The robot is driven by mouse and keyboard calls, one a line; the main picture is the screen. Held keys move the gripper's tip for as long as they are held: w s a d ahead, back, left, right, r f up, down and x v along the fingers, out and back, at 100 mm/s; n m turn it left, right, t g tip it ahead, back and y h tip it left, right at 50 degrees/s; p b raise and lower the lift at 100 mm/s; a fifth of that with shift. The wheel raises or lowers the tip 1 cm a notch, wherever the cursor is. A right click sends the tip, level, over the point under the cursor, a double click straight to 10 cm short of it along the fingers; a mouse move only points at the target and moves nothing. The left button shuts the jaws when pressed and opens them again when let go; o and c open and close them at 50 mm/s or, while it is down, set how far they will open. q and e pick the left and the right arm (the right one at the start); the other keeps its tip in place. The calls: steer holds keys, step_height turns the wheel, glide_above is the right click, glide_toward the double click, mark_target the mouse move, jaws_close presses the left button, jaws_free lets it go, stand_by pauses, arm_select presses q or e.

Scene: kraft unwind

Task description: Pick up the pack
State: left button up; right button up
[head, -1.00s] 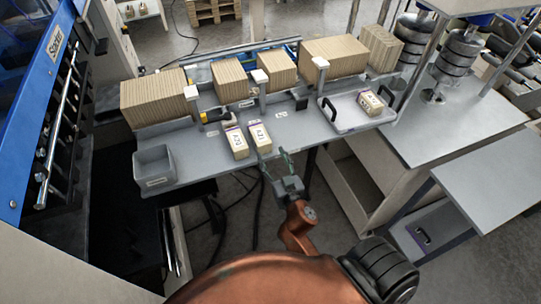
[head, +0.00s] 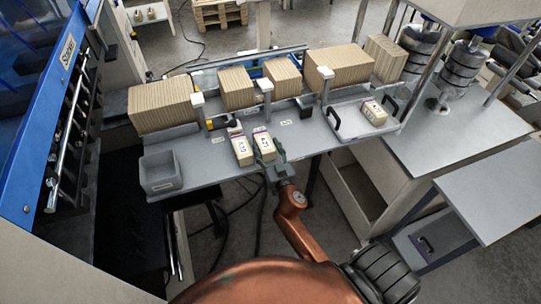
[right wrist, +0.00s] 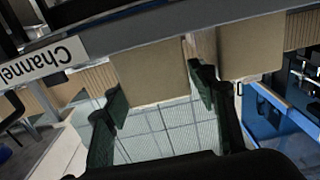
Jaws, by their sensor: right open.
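Two pale packs with printed labels stand side by side at the front edge of the grey bench, the left pack (head: 242,150) and the right pack (head: 264,145). My right gripper (head: 273,163) is open at the near end of the right pack. In the right wrist view, which is upside down, the open fingers (right wrist: 158,98) have the end of that pack (right wrist: 150,72) between or just beyond them; contact cannot be told. The other pack (right wrist: 250,48) is outside the right-hand finger there. A third pack (head: 374,112) lies in a tray. My left gripper is not in view.
The tray (head: 345,130) with black handles is at the bench's right. A grey bin (head: 160,172) stands at its left end. Tall stacks of brown sheets (head: 163,105) line the back. The bench's front middle, right of my gripper, is clear.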

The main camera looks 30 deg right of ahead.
mark_target(264, 141)
steer(key=shift+x, duration=1.55)
steer(key=shift+c, duration=0.4)
steer(key=c, duration=1)
steer(key=shift+s+a, duration=0.1)
steer(key=shift+a, duration=0.05)
